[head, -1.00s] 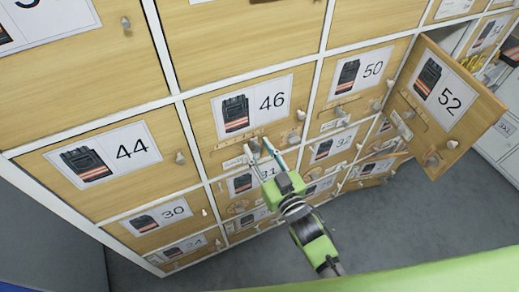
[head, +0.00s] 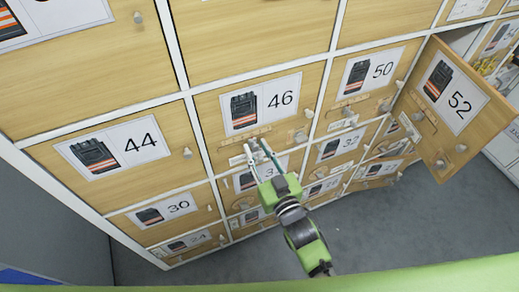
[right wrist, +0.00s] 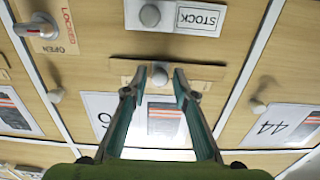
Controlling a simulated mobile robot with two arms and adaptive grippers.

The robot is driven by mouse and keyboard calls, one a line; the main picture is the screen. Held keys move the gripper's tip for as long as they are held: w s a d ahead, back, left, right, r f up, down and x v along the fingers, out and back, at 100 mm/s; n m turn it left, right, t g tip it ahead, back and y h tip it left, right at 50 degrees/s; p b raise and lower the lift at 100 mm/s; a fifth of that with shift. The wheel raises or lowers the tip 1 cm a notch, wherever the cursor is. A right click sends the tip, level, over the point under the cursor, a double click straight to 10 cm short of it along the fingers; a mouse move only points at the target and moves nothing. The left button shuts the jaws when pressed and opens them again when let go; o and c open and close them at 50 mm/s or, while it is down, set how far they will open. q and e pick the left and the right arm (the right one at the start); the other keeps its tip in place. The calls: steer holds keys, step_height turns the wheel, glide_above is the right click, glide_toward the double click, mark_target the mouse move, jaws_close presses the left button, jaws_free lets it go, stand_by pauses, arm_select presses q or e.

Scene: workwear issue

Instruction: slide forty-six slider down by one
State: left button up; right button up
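Door 46 (head: 222,129) is closed, with its number card in the middle. Along its lower part runs a wooden slider strip (right wrist: 208,72) with a round grey slider knob (right wrist: 159,76). My right gripper (head: 256,141) is at the lower edge of door 46 in the head view. In the right wrist view its two fingertips (right wrist: 160,72) are apart, with the knob between them. I see a small gap at the knob and cannot tell whether either finger touches it. The fingers hide part of the strip and card. My left gripper is out of view.
A STOCK label (right wrist: 198,18) and another knob (right wrist: 150,15) are close to the slider. A rotary latch (right wrist: 36,30) marked LOCKED and OPEN is beside it. Door 52 (head: 470,125) stands open at the right. Door 44 (head: 60,181) is closed at the left. Grey floor below is clear.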

stand_by(0.3)
steer(key=v, duration=1.2)
steer(key=s+d+f+g+h, duration=0.1)
steer(key=s+d+f+g, duration=0.15)
steer(key=f, duration=0.85)
steer(key=s+d+f+g+h, duration=0.1)
steer(key=s+d+f+g, duration=0.2)
steer(key=f, duration=0.8)
steer(key=s+d+f+g+h, duration=0.15)
steer(key=s+f, duration=0.25)
steer(key=f, duration=0.6)
steer(key=s+d+f+g+h, duration=0.1)
steer(key=s+d+f+g, duration=0.3)
steer(key=s+f, duration=0.5)
steer(key=s+d+f+m+g+h, duration=0.1)
steer(key=s+d+f+g, duration=0.4)
steer(key=s, duration=0.9)
step_height(320, 180, down, 4)
steer(key=shift+s+d+r+m+h, duration=0.1)
steer(key=shift+s+d+m+h, duration=0.25)
steer(key=shift+d, duration=0.1)
